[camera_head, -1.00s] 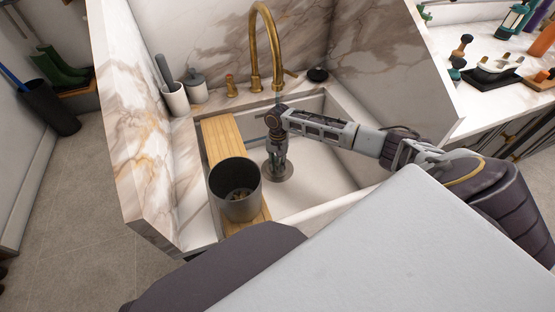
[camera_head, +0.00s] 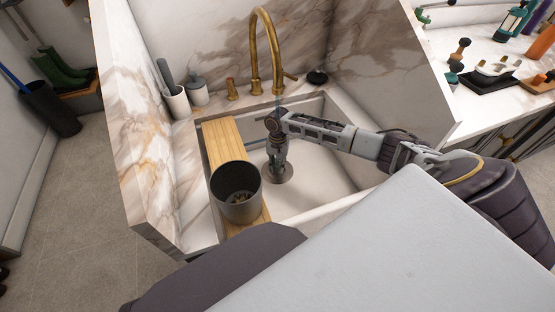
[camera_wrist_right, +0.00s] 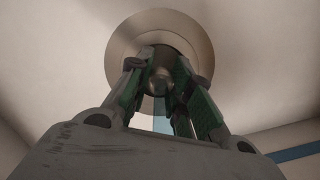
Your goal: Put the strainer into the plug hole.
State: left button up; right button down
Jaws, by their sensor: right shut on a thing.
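The plug hole (camera_head: 284,179) is a round metal ring in the floor of the white sink. In the right wrist view its wide ring (camera_wrist_right: 122,48) surrounds the fingertips. My right gripper (camera_head: 277,168) points down over the plug hole. In the wrist view its green-padded fingers (camera_wrist_right: 163,82) are shut on the small metal knob of the strainer (camera_wrist_right: 160,78). The strainer lies inside the ring's outline. The fingers and shadow hide much of it, so I cannot tell whether it is fully seated. My left gripper is not in view.
A wooden board (camera_head: 222,135) spans the sink's left side, with a dark grey pot (camera_head: 236,207) on it. A brass tap (camera_head: 255,60) arches over the back. Cups (camera_head: 177,103) stand on the left ledge. The sink floor right of my gripper is clear.

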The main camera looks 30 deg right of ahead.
aim_at(277, 167)
dwell(0.4)
jog(key=c, duration=1.2)
grip_release()
jog(key=o, duration=0.5)
jog(key=shift+r, duration=0.15)
jog(key=shift+r+p, duration=2.9)
jog(key=shift+p, duration=1.4)
